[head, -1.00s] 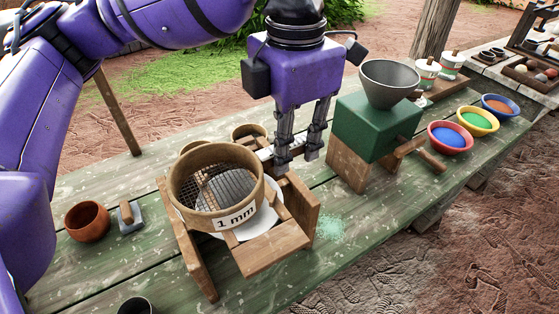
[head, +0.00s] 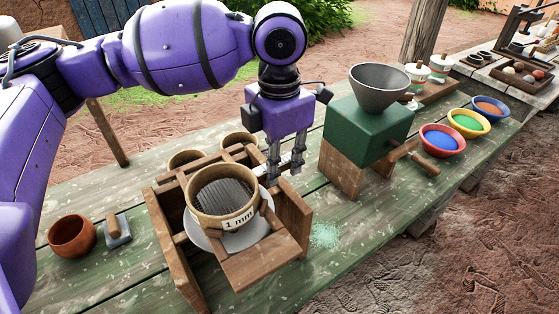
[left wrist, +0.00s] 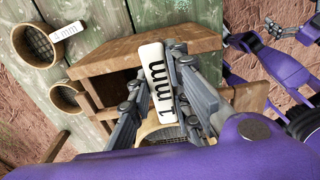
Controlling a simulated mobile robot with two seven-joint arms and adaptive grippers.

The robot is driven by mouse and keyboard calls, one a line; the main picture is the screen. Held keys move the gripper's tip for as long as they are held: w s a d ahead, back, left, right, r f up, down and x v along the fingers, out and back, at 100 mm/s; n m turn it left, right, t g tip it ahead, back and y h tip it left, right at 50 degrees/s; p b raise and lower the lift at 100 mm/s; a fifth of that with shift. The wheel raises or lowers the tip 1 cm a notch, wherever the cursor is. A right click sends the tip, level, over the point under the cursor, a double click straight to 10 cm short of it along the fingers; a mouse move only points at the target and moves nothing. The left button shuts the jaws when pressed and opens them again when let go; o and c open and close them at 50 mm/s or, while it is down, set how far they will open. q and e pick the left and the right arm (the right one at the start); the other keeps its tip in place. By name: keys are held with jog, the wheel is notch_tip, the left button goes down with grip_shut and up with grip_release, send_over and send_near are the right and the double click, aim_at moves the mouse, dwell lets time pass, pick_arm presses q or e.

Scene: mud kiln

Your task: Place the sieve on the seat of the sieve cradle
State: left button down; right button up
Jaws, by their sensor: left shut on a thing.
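The sieve (head: 222,203) is a round tan ring with dark mesh and a "1 mm" label. In the head view it is inside the wooden sieve cradle (head: 262,262), above a white dish (head: 252,236). It looks nearly level. I cannot tell if it touches the seat. What looks like my right gripper (left wrist: 262,38) shows at the upper right.
A green mill (head: 365,132) with a grey hopper stands to the right, beside bowls of coloured powder (head: 442,140). A brown bowl (head: 72,236) and a small block tool (head: 117,233) are at left.

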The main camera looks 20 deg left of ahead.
pick_arm(q)
jog(key=c, duration=1.6)
grip_release()
jog(key=shift+f, duration=0.1)
jog(key=shift+r+p, duration=0.45)
jog(key=shift+r, duration=5.7)
